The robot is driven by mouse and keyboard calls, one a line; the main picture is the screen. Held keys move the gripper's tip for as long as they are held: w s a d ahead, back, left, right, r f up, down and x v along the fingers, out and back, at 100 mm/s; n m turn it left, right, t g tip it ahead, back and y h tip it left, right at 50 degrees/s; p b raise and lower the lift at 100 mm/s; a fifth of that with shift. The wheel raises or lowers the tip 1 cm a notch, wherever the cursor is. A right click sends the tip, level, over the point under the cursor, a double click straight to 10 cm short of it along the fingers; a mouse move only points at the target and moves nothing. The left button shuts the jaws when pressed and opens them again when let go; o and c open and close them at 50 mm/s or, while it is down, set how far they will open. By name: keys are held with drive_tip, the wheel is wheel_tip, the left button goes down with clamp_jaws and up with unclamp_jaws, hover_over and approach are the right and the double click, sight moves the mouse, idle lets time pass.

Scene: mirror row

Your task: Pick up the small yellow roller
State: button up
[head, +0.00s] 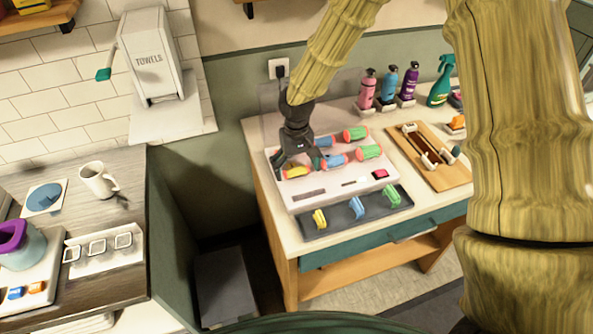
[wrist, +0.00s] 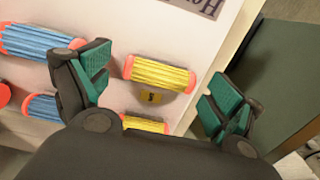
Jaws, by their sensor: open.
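Two yellow rollers with coral ends show in the wrist view. The fully visible one (wrist: 158,76) lies between my open fingers, untouched as far as I can tell. The other (wrist: 145,124) is partly hidden behind my gripper's body, and looks shorter. In the head view one yellow roller (head: 297,173) lies at the left end of the front row on the white board (head: 320,197); the other is hidden by my gripper. My gripper (head: 299,159) is open and empty above the board's left end; it fills the lower wrist view (wrist: 160,92).
Blue rollers (wrist: 35,42) lie beside the yellow ones, with green rollers (head: 369,152) farther right. A dark tray (head: 380,213) with several coloured clips lies in front. Bottles (head: 388,84) and a wooden board (head: 450,178) stand to the right.

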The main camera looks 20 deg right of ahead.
drive_tip(key=c, duration=0.9)
drive_tip(key=shift+c, duration=0.2)
drive_tip(key=shift+r, duration=0.15)
drive_tip(key=shift+r+b, duration=0.35)
drive_tip(key=shift+r, duration=0.15)
wheel_tip(320, 180, up, 2)
drive_tip(key=shift+b, duration=0.45)
drive_tip(key=s+d+r+b, duration=0.1)
drive_tip(key=s+d+b, duration=0.1)
drive_tip(key=s+d, duration=0.2)
drive_tip(key=s+d+b, duration=0.2)
drive_tip(key=s+d, duration=0.2)
drive_tip(key=s, duration=0.5)
drive_tip(key=shift+s+d+r, duration=0.15)
drive_tip(key=shift+s+r, duration=0.15)
drive_tip(key=shift+r, duration=0.05)
